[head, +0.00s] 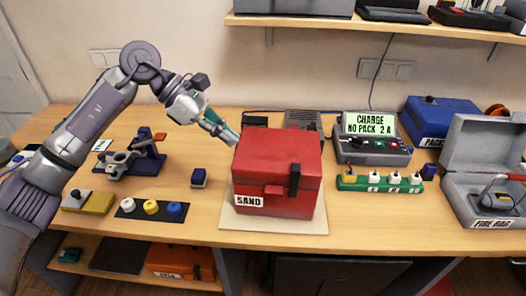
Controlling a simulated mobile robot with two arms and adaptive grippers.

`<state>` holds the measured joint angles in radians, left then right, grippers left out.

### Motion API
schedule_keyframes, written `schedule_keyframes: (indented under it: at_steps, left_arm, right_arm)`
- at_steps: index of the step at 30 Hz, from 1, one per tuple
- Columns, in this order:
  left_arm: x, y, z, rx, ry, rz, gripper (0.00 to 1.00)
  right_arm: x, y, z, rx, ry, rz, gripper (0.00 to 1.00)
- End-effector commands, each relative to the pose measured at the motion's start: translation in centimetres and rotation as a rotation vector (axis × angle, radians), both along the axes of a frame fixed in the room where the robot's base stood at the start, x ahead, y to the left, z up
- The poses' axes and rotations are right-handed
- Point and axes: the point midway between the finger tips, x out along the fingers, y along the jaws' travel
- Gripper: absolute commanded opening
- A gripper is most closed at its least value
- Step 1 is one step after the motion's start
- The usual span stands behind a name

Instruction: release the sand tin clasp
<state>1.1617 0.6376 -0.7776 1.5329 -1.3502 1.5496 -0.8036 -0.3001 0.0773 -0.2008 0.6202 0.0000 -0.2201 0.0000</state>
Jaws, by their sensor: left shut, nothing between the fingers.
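The red sand tin (270,180) stands on a pale square board (290,226) in the middle of the bench, with a white SAND label low on its front. Its lid looks closed. My left gripper (232,140) is shut and empty at the tin's upper left back corner, left of and apart from the clasp. Whether its tips touch the tin I cannot tell. My right gripper is not in view.
A charger (372,150) and a green strip with several knobs (380,184) stand right of the tin. An open grey box (484,207) is at far right. A blue vise-like fixture (140,158) and a dark mat with knobs (152,209) lie left. Bench in front is narrow.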

Motion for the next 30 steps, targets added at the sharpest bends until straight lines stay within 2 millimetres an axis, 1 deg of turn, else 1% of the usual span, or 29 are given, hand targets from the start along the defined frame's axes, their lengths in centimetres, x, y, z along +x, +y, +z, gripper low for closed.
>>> schedule_keyframes:
  at_steps: [5, 15, 18, 21, 25, 30]
  left_arm:
    - [-0.2, -1.9, -1.6, -0.002, 0.005, -0.004, 0.0]
    - [-0.5, -7.1, -6.6, -0.003, 0.005, -0.004, 0.0]
    - [-0.5, -8.8, -6.2, -0.005, 0.001, -0.005, 0.0]
    - [-0.6, -9.9, -6.4, -0.003, 0.002, -0.002, 0.0]
    - [-0.6, -10.6, -6.7, -0.002, 0.002, -0.001, 0.0]
    - [-0.6, -10.9, -6.8, -0.002, 0.001, -0.001, 0.0]
  right_arm:
    - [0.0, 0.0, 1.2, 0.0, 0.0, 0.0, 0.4]
    - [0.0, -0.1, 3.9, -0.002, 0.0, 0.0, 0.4]
    - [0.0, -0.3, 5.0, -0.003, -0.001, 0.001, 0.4]
    - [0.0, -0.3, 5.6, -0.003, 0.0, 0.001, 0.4]
    - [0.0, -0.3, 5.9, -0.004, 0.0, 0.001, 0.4]
    - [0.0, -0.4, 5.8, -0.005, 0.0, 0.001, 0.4]
